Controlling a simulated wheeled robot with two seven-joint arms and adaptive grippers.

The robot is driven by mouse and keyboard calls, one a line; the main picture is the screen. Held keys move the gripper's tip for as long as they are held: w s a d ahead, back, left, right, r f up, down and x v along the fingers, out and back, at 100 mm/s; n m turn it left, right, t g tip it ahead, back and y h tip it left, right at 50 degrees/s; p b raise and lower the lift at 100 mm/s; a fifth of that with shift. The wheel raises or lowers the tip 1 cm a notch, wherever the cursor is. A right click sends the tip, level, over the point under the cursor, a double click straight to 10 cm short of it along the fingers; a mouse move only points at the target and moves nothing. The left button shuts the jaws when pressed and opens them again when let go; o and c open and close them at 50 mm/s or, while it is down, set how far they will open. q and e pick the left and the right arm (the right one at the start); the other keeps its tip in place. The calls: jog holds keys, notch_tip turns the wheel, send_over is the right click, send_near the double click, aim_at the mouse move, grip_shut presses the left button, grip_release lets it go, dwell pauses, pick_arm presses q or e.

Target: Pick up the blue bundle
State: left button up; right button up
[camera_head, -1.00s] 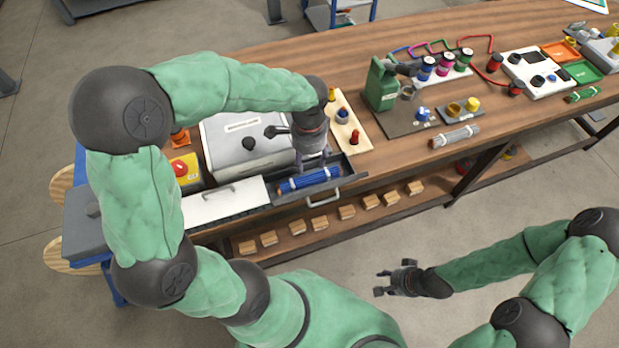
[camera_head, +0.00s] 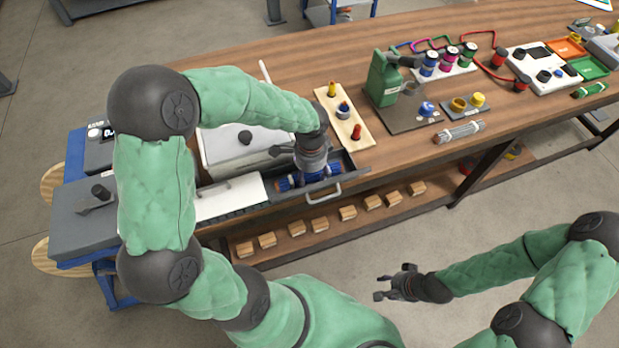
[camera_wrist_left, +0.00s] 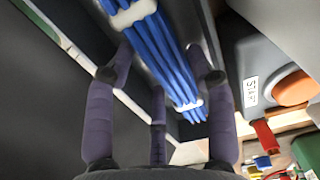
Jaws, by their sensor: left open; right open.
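The blue bundle (camera_head: 290,184) lies in an open drawer (camera_head: 352,177) at the bench's front edge. It is a set of blue rods held by pale bands. My left gripper (camera_head: 315,178) is down over the bundle in the drawer and hides its middle. In the left wrist view, the bundle (camera_wrist_left: 160,50) runs between the spread fingers of the left gripper (camera_wrist_left: 165,80), which is open. I cannot tell whether the fingers touch it. My right gripper (camera_head: 385,287) is open and empty, away from the bench over the floor.
A grey box with a black knob (camera_head: 245,138) stands behind the drawer. A wooden board with pegs (camera_head: 343,117) is right of it. A grey bundle (camera_head: 460,131) lies on the bench farther right. Several wooden blocks (camera_head: 320,224) sit on the lower shelf.

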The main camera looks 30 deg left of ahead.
pick_arm(q)
jog(key=shift+f, duration=0.15)
jog(key=c, duration=0.7)
